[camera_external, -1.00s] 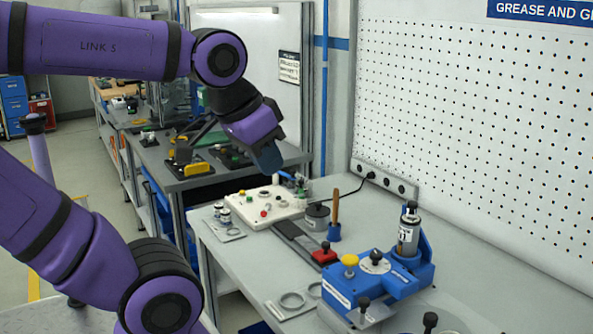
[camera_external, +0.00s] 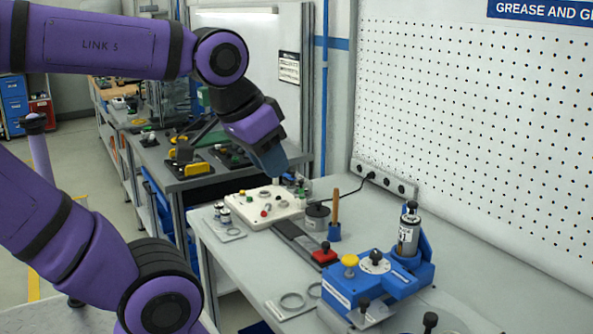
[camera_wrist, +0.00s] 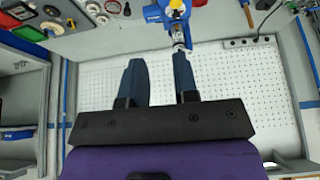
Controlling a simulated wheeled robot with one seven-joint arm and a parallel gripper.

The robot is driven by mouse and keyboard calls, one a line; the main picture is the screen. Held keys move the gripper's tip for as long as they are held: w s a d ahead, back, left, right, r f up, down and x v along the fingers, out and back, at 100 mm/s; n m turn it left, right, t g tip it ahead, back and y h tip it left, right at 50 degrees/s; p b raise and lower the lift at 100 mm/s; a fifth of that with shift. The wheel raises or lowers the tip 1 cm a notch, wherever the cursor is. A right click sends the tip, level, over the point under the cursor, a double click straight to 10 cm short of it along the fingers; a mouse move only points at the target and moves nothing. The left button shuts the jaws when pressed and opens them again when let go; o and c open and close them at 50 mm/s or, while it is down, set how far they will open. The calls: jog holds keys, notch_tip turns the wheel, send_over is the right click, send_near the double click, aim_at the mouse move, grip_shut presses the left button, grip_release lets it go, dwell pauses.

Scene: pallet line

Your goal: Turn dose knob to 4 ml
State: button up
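A blue dosing fixture (camera_external: 400,284) stands on the bench at the right in the external view. On its top is a grey round dial with a dark knob (camera_external: 376,256), which looks like the dose knob; its scale is too small to read. A yellow knob (camera_external: 350,261) sits to its left, and a can (camera_external: 408,235) stands upright behind it. My gripper (camera_external: 272,172) is above the far end of the bench, well apart from the fixture. In the wrist view my gripper (camera_wrist: 158,57) is open, with nothing between its fingers. Part of a blue device (camera_wrist: 176,10) shows at the top edge.
A white panel with small knobs (camera_external: 246,208) lies on the bench below my gripper. A pegboard wall (camera_external: 480,130) bounds the bench behind.

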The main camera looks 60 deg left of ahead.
jog(key=o, duration=0.5)
jog(key=w, duration=0.2)
jog(key=w+n, duration=0.1)
jog(key=w, duration=0.1)
jog(key=w+n+g, duration=0.1)
jog(key=w, duration=0.1)
jog(key=shift+w+a+f, duration=0.2)
jog(key=shift+w+f, duration=0.15)
jog(key=n+g, duration=0.4)
jog(key=n, duration=0.3)
send_over(376, 253)
notch_tip(376, 253, down, 17)
notch_tip(376, 253, down, 10)
jog(key=shift+f, duration=0.25)
jog(key=c, duration=0.9)
